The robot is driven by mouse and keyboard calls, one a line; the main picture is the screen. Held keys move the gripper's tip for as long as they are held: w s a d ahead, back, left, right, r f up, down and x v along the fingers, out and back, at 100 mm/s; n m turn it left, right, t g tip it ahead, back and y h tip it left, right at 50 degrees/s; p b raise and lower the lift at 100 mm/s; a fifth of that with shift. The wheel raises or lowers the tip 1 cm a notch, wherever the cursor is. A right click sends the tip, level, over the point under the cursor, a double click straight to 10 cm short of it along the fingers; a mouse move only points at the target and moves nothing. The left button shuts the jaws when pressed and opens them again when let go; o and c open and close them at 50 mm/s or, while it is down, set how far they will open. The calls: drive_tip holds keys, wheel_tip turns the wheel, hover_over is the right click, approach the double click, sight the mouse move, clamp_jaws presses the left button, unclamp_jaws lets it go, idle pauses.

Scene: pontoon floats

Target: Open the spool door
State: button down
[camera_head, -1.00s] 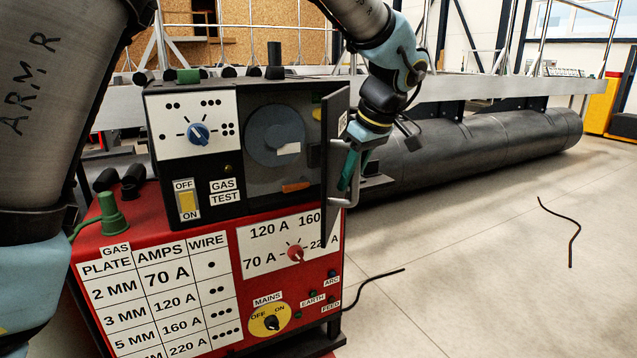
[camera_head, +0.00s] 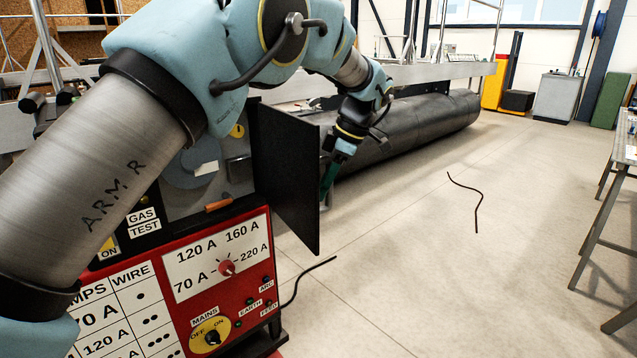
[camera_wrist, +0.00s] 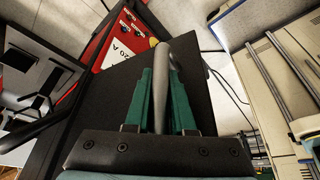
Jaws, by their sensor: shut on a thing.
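The spool door (camera_head: 286,178) is a dark flat panel on the right side of the welding machine. It stands swung open, and its inner face shows in the head view. Behind it the spool compartment shows a blue-grey spool (camera_head: 192,165), partly hidden by my arm. My gripper (camera_head: 327,180) is at the door's far side, partly hidden by the door edge. In the wrist view my gripper (camera_wrist: 162,95) has its green fingers shut on the grey door handle (camera_wrist: 176,75), with the dark door panel (camera_wrist: 212,110) behind it.
The red machine front (camera_head: 215,260) with dials and labels is below the door. A dark cable (camera_head: 305,280) lies on the floor beside it, and another (camera_head: 470,200) lies further right. A metal bench (camera_head: 622,160) stands at the right edge.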

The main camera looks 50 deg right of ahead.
idle(0.3)
drive_tip(key=c, duration=0.8)
unclamp_jaws()
drive_tip(key=shift+o, duration=0.2)
drive_tip(key=v, duration=1)
drive_tip(key=shift+r, duration=0.4)
drive_tip(key=shift+s, duration=0.15)
